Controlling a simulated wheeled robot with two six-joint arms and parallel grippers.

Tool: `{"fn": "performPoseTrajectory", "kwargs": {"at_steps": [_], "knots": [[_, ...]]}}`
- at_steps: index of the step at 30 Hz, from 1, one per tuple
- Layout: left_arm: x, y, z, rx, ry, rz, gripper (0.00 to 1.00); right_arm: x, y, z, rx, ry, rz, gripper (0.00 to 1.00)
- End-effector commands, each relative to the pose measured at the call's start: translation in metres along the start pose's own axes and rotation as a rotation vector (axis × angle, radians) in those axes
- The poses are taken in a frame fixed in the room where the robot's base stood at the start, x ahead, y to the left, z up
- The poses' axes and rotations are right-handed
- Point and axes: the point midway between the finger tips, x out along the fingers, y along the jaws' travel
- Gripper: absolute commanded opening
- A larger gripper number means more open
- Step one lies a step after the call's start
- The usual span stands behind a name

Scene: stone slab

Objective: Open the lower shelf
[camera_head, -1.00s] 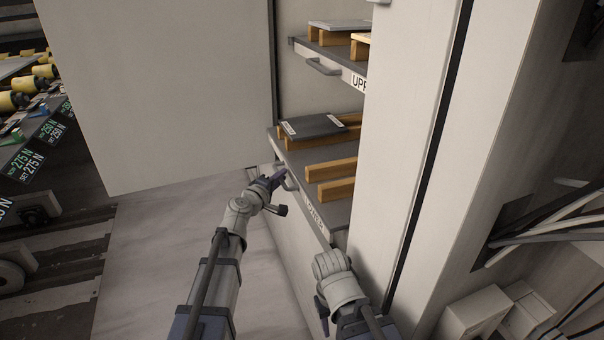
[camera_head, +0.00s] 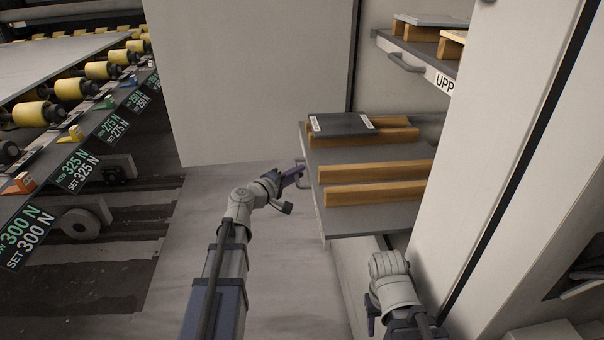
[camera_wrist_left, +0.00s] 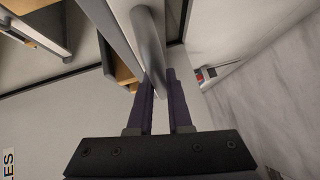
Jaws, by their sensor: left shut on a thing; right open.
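The lower shelf (camera_head: 330,212) is a grey drawer-like board that sticks out to the left of the cabinet. A grey handle (camera_head: 303,176) is on its left front edge, and a grey bar in the left wrist view (camera_wrist_left: 148,42) is this handle. My left gripper (camera_head: 299,173) is shut on the handle, with its purple fingers on either side of the bar. My right gripper (camera_head: 371,308) is below the shelf near the cabinet wall; only a small part shows and its fingertips are mostly hidden.
Wooden bars (camera_head: 378,180) and a dark plate (camera_head: 341,124) lie on the lower shelf. The upper shelf (camera_head: 416,50) with its own handle is above. A large pale panel (camera_head: 245,80) stands behind left. A roller conveyor (camera_head: 72,90) runs at left. The floor between is clear.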

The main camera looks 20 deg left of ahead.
Motion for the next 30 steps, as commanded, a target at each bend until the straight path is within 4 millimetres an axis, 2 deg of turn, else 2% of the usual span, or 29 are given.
{"fn": "performPoseTrajectory", "kwargs": {"at_steps": [8, 9, 16, 25, 30], "knots": [[0.0, 0.0, 0.0, 0.001, -0.001, -0.001, 0.0, 0.0, 0.0, 0.0, 0.0, 0.0, 0.0, 0.5], [0.0, 0.0, 0.0, 0.001, -0.001, -0.001, 0.2, 0.0, 0.0, 0.0, 0.0, 0.0, 0.0, 0.5], [0.0, 0.0, 0.0, 0.001, 0.0, -0.001, 0.45, 0.0, 0.0, 0.0, 0.0, 0.0, 0.0, 0.5], [-0.003, 0.0, 0.0, 0.0, 0.0, 0.0, 0.47, -0.001, 0.0, 0.0, 0.0, 0.0, 0.0, 0.5], [-0.027, 0.001, 0.001, 0.0, 0.002, -0.001, 0.47, -0.005, 0.001, 0.0, 0.001, 0.0, 0.0, 0.5]]}}
